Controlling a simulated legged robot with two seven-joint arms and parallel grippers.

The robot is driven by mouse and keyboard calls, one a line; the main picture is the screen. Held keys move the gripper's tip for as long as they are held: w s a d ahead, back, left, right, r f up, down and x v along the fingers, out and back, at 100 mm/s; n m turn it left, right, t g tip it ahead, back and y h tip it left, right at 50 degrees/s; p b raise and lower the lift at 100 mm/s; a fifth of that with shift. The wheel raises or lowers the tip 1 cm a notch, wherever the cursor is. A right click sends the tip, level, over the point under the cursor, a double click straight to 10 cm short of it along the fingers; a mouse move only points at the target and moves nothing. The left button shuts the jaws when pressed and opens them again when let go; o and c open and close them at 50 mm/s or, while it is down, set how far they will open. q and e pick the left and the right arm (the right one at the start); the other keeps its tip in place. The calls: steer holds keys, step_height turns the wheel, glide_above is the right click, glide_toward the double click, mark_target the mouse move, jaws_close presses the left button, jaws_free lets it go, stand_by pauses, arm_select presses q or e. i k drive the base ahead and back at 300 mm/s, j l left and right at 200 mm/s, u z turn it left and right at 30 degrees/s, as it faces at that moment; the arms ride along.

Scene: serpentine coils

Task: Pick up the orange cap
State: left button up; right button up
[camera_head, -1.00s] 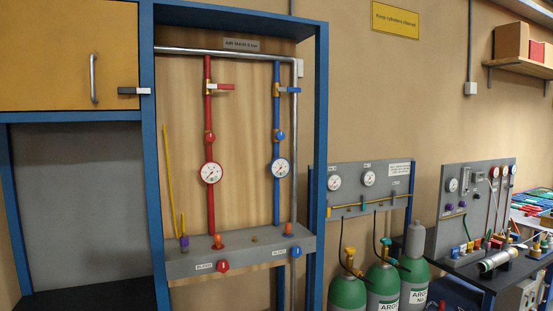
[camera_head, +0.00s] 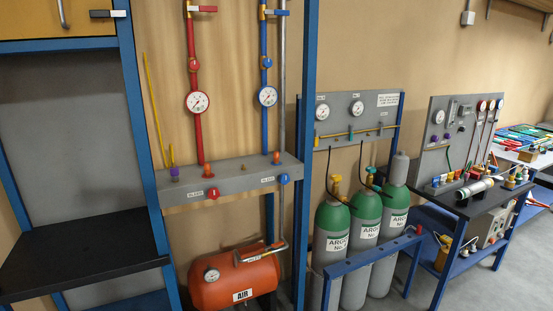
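Two small orange caps stand on top of the grey manifold ledge (camera_head: 232,182) in the blue frame. One orange cap (camera_head: 208,171) is at the foot of the red pipe. The other orange cap (camera_head: 276,158) is at the foot of the blue pipe. The frame does not show which one the task names. Neither of my grippers is in view.
A purple fitting (camera_head: 174,174) with a thin yellow rod stands on the ledge's left end. Red (camera_head: 213,193) and blue (camera_head: 284,179) knobs stick out of its front. Below are an orange air tank (camera_head: 236,278) and a black shelf (camera_head: 78,246). Green-topped argon cylinders (camera_head: 332,225) stand right.

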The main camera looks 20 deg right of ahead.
mark_target(275, 154)
steer(key=i+l+u, duration=0.25)
steer(key=l, duration=0.4)
steer(key=i+l+u, duration=0.1)
steer(key=i+l, duration=0.15)
steer(key=i+l+u, duration=0.15)
steer(key=l, duration=0.3)
